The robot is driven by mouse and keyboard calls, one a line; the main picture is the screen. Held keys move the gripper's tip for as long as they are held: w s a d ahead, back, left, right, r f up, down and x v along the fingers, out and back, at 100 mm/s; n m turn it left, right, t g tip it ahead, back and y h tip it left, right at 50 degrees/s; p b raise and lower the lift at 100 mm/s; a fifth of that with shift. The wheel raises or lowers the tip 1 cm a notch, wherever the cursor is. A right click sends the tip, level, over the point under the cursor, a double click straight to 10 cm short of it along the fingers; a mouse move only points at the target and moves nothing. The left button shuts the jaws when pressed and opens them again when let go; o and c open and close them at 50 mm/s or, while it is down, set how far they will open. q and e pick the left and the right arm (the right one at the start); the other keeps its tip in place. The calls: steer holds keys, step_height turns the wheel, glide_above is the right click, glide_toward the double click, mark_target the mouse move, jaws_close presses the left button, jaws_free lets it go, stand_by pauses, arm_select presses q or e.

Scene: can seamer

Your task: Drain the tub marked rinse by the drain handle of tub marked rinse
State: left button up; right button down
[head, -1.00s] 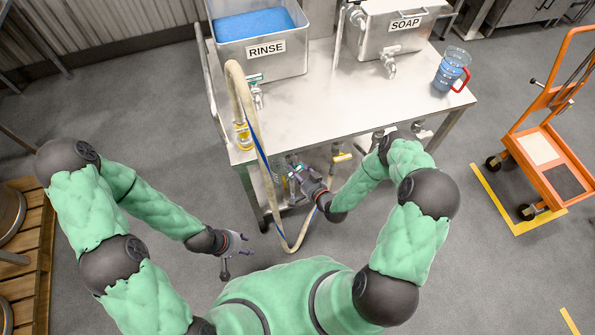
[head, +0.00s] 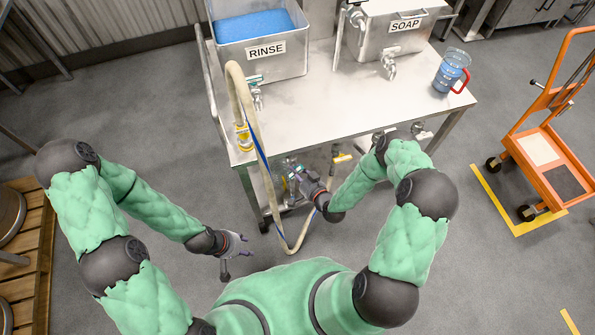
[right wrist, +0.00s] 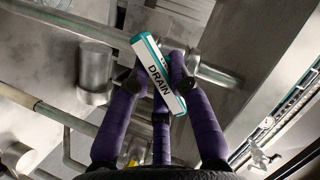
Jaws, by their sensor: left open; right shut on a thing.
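The rinse tub (head: 262,66) stands at the back left of the steel table, with blue liquid (head: 254,24) showing inside. My right gripper (head: 297,174) is below the table's front edge. In the right wrist view its purple fingers (right wrist: 160,92) are shut on a handle labelled DRAIN (right wrist: 158,74), white with a teal edge. The label does not show which tub the handle serves. My left gripper (head: 240,243) is open and empty, low at the left, apart from the table.
A beige hose (head: 240,95) arches over the table's left front edge and hangs to the floor near my right gripper. The soap tub (head: 385,35) and a blue jug (head: 450,72) stand on the table (head: 330,105). An orange cart (head: 550,155) is at the right.

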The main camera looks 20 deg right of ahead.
steer(key=n+h, duration=0.2)
steer(key=n, duration=0.1)
steer(key=shift+r+p, duration=0.2)
steer(key=shift+p, duration=0.15)
steer(key=shift+n+h, duration=1.1)
steer(key=shift+n, duration=0.3)
steer(key=c, duration=1.1)
jaws_free()
steer(key=v, duration=1.2)
steer(key=shift+w+r, duration=0.15)
steer(key=shift+r, duration=0.1)
